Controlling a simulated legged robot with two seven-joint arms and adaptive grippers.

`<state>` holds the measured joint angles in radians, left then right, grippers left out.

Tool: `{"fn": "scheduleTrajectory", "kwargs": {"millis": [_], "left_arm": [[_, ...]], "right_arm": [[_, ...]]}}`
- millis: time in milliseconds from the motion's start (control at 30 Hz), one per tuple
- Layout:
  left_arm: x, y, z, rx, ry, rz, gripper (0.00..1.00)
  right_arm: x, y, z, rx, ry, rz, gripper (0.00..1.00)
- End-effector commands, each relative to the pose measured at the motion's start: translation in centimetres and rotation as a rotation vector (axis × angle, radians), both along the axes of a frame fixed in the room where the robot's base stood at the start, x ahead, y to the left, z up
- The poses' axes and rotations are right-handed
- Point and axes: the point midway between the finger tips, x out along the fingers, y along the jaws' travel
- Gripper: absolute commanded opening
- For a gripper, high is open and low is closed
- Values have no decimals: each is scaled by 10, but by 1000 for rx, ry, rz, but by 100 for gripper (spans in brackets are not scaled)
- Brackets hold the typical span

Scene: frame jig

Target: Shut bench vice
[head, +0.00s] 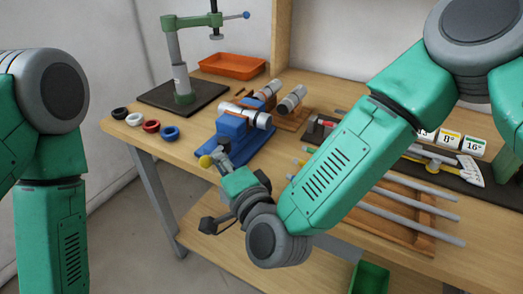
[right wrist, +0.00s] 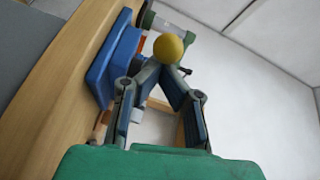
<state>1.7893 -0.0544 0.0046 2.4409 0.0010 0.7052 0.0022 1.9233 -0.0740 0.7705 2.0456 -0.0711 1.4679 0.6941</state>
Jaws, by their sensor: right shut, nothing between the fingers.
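The blue bench vice (head: 232,128) stands on the wooden bench near its left front edge. Its blue base also shows in the right wrist view (right wrist: 108,60). A silver cylinder (head: 258,120) lies at its jaws; I cannot tell how tightly they close on it. A yellow ball (head: 205,161) marks the end of the vice handle and also shows in the right wrist view (right wrist: 168,48). My right gripper (head: 221,158) is shut and empty beside the ball, its fingers partly hidden in the head view; they show in the right wrist view (right wrist: 160,72). My left gripper is out of view.
Several coloured rings (head: 151,126) lie left of the vice. A green press stand (head: 183,85) and an orange tray (head: 232,66) are behind. A wooden rack with grey rods (head: 410,205) lies right of my right forearm. A green bin (head: 370,278) is below the bench.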

Motion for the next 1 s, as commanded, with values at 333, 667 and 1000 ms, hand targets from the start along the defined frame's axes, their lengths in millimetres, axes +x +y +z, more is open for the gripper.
{"fn": "scheduleTrajectory", "kwargs": {"millis": [333,667,1000], "left_arm": [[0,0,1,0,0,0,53],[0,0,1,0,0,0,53],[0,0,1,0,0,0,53]], "right_arm": [[-2,14,-1,0,2,9,0],[-1,16,-1,0,1,10,0],[-1,16,-1,1,2,12,0]]}}
